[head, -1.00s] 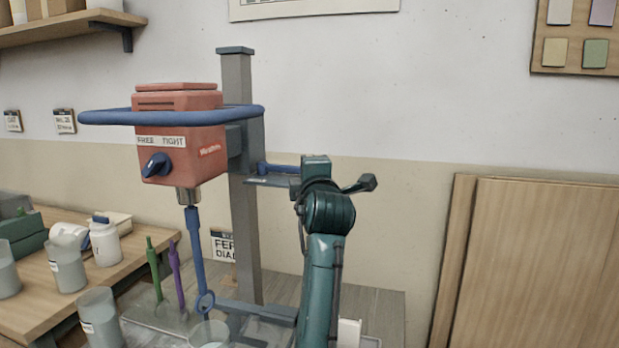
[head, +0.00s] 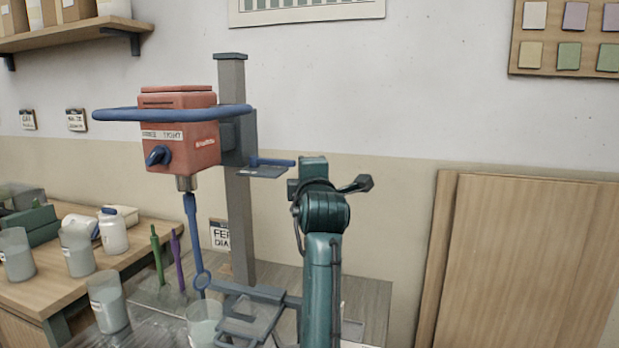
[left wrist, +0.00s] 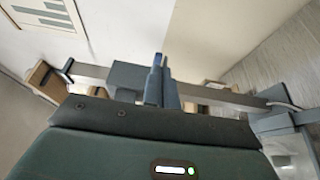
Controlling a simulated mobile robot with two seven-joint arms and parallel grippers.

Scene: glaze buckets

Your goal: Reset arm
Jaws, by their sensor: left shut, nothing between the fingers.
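My left gripper (left wrist: 158,68) shows in the left wrist view as two blue-grey fingers pressed together, with nothing between them. In the head view a teal arm of mine (head: 322,270) rises from the bottom edge, bent at a dark joint near the middle. The arm's top is in front and to the right of the grey column (head: 235,90) of the mixer, with a visible gap in the picture. My right gripper is not in view.
Wooden boards (head: 535,260) lean right.

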